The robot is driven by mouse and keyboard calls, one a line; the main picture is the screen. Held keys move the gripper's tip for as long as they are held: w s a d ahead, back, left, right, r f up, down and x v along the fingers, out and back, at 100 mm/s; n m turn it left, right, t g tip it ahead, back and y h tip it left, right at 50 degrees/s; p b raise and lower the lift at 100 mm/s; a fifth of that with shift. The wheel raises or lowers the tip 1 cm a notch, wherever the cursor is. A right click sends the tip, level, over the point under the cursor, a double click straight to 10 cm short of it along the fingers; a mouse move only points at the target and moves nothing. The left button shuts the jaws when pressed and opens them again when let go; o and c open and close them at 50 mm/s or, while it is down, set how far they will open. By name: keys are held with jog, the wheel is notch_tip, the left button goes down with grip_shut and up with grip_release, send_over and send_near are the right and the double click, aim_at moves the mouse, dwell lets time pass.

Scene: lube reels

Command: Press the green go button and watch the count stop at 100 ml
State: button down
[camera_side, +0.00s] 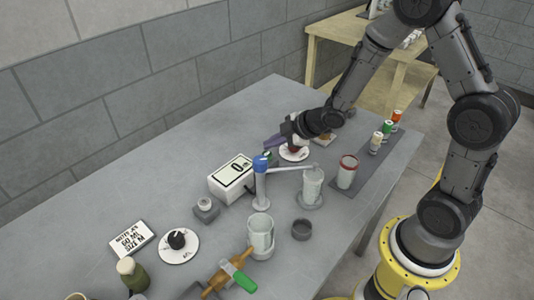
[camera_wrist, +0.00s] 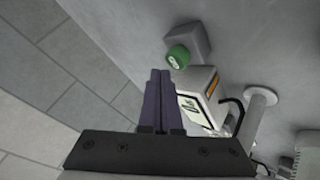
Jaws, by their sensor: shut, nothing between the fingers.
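The green go button (camera_wrist: 178,57) is a round green cap on a small grey box in the wrist view. In the side view a bit of green (camera_side: 268,156) shows behind the display box, below my fingers. The white display box (camera_side: 231,178) reads 0 in the side view; its screen also shows in the wrist view (camera_wrist: 197,114), at a slant. My gripper (camera_wrist: 158,72) has its dark purple fingers closed together and empty. In the side view my gripper (camera_side: 270,143) is above and near the button. The wrist view shows the fingertips just left of the button; I cannot tell whether they touch.
A blue-topped post (camera_side: 262,182) has an arm reaching over a clear cup (camera_side: 312,185). A red-rimmed jar (camera_side: 347,173) and several small bottles (camera_side: 387,129) stand right. A black knob (camera_side: 177,239) and a sign (camera_side: 130,240) are front left. The back-left table is clear.

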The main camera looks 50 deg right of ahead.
aim_at(271, 155)
jog(key=shift+f, duration=0.15)
jog(key=shift+f, duration=0.3)
jog(key=shift+f, duration=0.5)
dwell(1.0)
jog(key=shift+r, duration=0.9)
jog(key=shift+r, duration=0.1)
jog(key=shift+r, duration=2.45)
